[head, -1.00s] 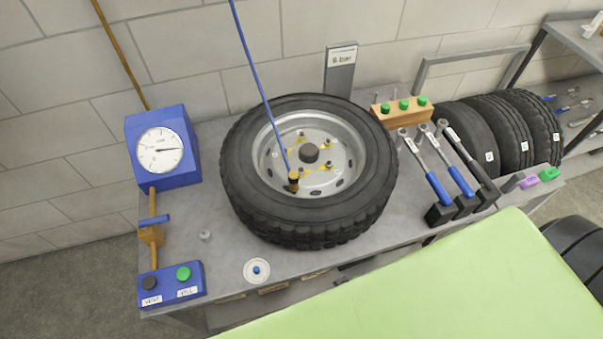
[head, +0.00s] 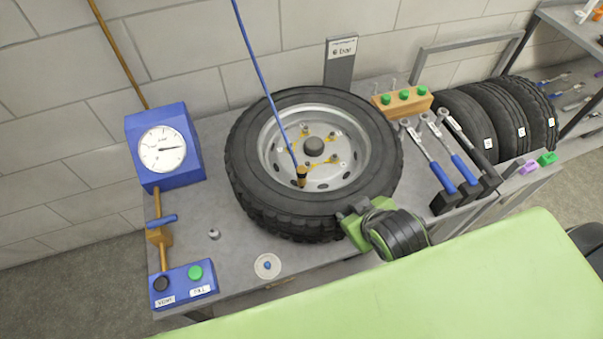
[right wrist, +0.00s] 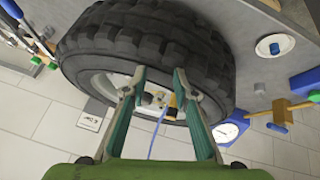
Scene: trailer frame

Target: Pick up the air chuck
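The air chuck (head: 302,176) is a short brass and black cylinder at the lower end of a blue hose (head: 263,75). It rests at the near rim of the wheel (head: 390,150) lying on the bench. My right gripper (head: 358,217) is at the tyre's near right edge in the head view, apart from the chuck. In the right wrist view the gripper (right wrist: 160,72) is open and empty, and the air chuck (right wrist: 172,106) shows beyond its fingers, near the right one. My left gripper is not in view.
A blue gauge box (head: 163,147), a valve (head: 160,235) and a button box (head: 184,286) stand at the left of the bench. Wrenches (head: 455,160) and a wooden block with green caps (head: 403,103) are at the right. A green surface (head: 420,300) fills the front.

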